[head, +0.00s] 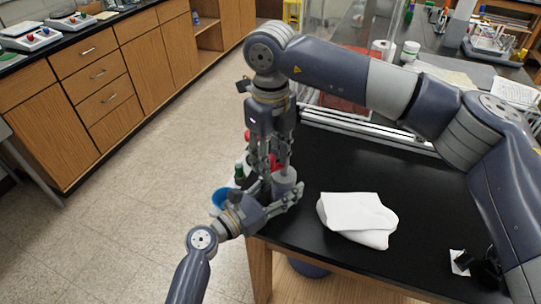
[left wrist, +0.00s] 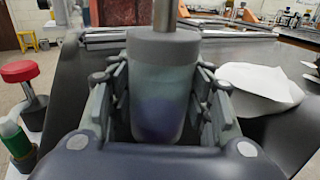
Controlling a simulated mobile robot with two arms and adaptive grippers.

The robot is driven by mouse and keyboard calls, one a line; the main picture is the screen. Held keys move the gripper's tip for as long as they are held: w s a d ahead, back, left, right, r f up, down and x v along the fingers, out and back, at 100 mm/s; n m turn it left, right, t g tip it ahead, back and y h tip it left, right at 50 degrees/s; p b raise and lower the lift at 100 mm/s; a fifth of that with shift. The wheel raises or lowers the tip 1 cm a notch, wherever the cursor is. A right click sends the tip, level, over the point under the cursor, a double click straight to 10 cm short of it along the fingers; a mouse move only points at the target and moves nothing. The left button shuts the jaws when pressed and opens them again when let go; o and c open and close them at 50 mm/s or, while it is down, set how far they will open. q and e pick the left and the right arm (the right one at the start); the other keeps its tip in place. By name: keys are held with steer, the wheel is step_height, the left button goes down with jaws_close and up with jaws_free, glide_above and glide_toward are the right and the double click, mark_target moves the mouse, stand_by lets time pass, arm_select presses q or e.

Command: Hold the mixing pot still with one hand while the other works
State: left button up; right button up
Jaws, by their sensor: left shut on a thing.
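The mixing pot (head: 284,184) is a small grey cylinder near the left edge of the black table. In the left wrist view the pot (left wrist: 163,85) stands upright between my left fingers, with a metal rod (left wrist: 164,16) rising from its top. My left gripper (head: 287,196) is shut around the pot from the front. My right gripper (head: 275,158) points down from above, just over the pot. Its fingertips overlap the pot and red parts behind, so I cannot tell whether it grips the rod.
A green bottle (head: 240,173) and a blue bowl (head: 221,197) stand left of the pot. A red-topped item (left wrist: 20,72) is also at the left. A white cloth (head: 357,218) lies to the right on the black table (head: 330,165), with bare surface around it.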

jaws_close()
steer(key=shift+s+d+n, duration=0.1)
steer(key=shift+n, duration=0.3)
steer(key=shift+s+d+n, duration=0.2)
steer(key=shift+d+n, duration=0.4)
steer(key=shift+n, duration=1.6)
steer(key=shift+s+d+n, duration=0.25)
steer(key=shift+d+n, duration=0.35)
steer(key=shift+n, duration=1.6)
steer(key=shift+s+d+n, duration=0.2)
steer(key=shift+d+n, duration=0.4)
steer(key=shift+n, duration=1.6)
jaws_free()
